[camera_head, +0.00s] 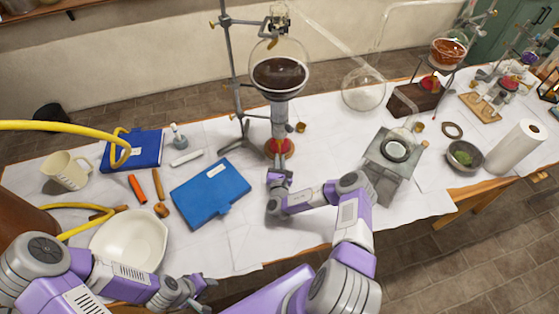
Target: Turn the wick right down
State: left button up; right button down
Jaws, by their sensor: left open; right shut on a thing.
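A red spirit burner (280,148) stands on the white-covered table under a round flask of dark liquid (279,74), held on a metal stand (238,85). My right gripper (278,168) is at the burner's near side, shut on what seems to be its wick knob. The knob itself is hidden by the gripper, and the wick and any flame are too small to make out. My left gripper (205,283) is open and empty over the table's front edge, right of a white basin.
A blue book (210,192) lies left of my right gripper. The white basin (128,240), a mug (67,170) and yellow hose (60,127) are at left. A grey stand (392,165) and glassware stand at right.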

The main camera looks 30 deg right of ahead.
jog(key=m+p, duration=0.1)
jog(key=m, duration=0.2)
jog(key=shift+m, duration=0.3)
jog(key=m, duration=0.3)
jog(key=shift+s+f+m+p, duration=0.1)
jog(key=shift+m+p, duration=0.3)
jog(key=m, duration=0.4)
jog(key=shift+d, duration=0.1)
jog(key=shift+f+m, duration=0.1)
jog(key=shift+m, duration=1.9)
jog(key=c, duration=1.2)
grip_release()
jog(key=shift+o, duration=0.2)
jog(key=v, duration=0.7)
jog(key=shift+s+p, duration=0.25)
jog(key=shift+p, duration=0.05)
